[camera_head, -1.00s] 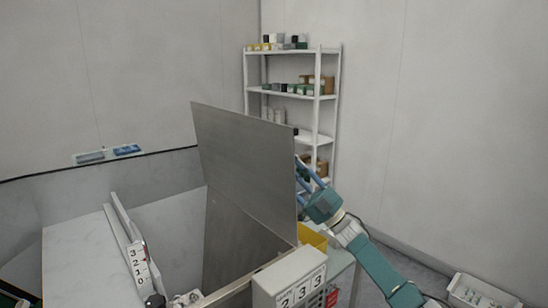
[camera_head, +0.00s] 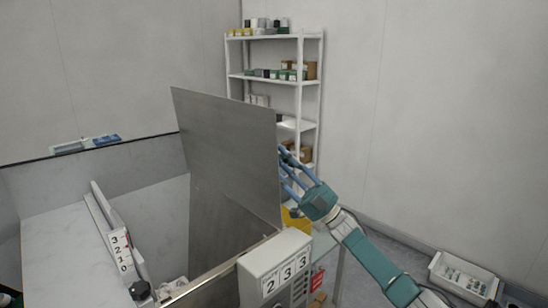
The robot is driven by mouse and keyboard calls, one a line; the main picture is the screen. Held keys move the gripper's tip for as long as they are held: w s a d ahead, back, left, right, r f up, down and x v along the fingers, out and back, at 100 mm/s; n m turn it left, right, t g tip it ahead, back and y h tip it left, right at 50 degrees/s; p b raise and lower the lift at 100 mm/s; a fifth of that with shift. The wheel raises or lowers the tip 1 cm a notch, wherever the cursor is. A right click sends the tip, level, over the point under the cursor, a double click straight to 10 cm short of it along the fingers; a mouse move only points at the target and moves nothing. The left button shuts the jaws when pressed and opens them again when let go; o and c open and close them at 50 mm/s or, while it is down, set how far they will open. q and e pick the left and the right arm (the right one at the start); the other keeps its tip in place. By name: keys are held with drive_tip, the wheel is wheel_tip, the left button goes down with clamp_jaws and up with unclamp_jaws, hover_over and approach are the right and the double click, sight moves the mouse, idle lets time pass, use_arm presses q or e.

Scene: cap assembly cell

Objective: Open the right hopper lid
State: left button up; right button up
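The hopper lid (camera_head: 225,145) is a flat grey metal panel standing raised, nearly upright, along the right side of the open hopper. The hopper's dark inner wall (camera_head: 225,222) shows below it. My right gripper (camera_head: 285,182) is just beyond the lid's right edge, its blue fingers spread apart with nothing seen between them. Whether a fingertip touches the lid's far side cannot be told, as the edge is close to the tips.
A shelf rack (camera_head: 315,110) is at the back. A white bin (camera_head: 463,277) lies on the floor at right.

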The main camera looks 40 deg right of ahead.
drive_tip(key=b+v, duration=0.1)
drive_tip(key=v, duration=0.6)
drive_tip(key=shift+s+a+f, duration=0.2)
idle(0.5)
idle(0.6)
